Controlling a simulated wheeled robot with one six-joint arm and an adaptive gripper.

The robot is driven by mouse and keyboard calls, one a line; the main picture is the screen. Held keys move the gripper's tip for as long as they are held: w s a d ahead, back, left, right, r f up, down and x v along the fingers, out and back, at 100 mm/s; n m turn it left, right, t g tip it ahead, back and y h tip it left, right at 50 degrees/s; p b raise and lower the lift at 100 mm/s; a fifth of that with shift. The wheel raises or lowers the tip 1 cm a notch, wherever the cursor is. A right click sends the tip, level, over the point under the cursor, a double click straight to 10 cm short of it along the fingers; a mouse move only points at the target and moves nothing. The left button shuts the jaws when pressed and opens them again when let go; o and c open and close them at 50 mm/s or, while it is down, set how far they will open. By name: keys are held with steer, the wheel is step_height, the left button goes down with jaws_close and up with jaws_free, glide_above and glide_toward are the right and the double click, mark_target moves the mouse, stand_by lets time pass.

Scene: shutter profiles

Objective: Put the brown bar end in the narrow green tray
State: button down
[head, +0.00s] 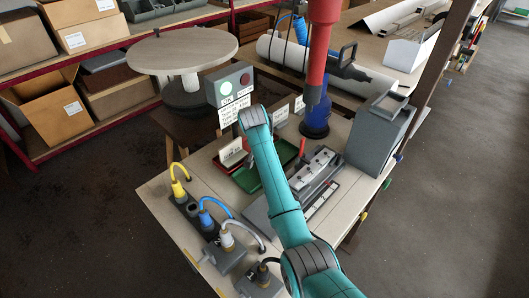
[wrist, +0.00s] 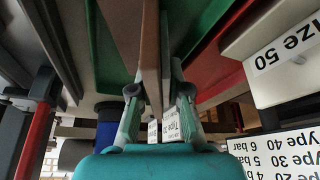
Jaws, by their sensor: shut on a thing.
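My gripper (wrist: 158,80) is shut on the brown bar end (wrist: 150,45), which stands between its two fingers in the wrist view and runs up out of the picture. The green tray (wrist: 105,55) shows behind the bar end in the wrist view, on both sides of it. I cannot tell whether the bar end touches the tray. In the head view the narrow green tray (head: 246,180) lies on the workbench, partly covered by my teal arm. My arm hides the gripper and the bar end there.
A red tray (head: 232,164) with a label card lies beside the green one, and also shows in the wrist view (wrist: 212,62). A grey fixture (head: 316,170), a grey bin (head: 378,135) and a signal box (head: 232,88) stand around. Cabled connectors (head: 210,222) line the left front edge.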

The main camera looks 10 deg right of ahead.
steer(key=shift+f, duration=0.1)
steer(key=c, duration=1.1)
jaws_free()
steer(key=shift+c, duration=0.2)
steer(key=v, duration=1.2)
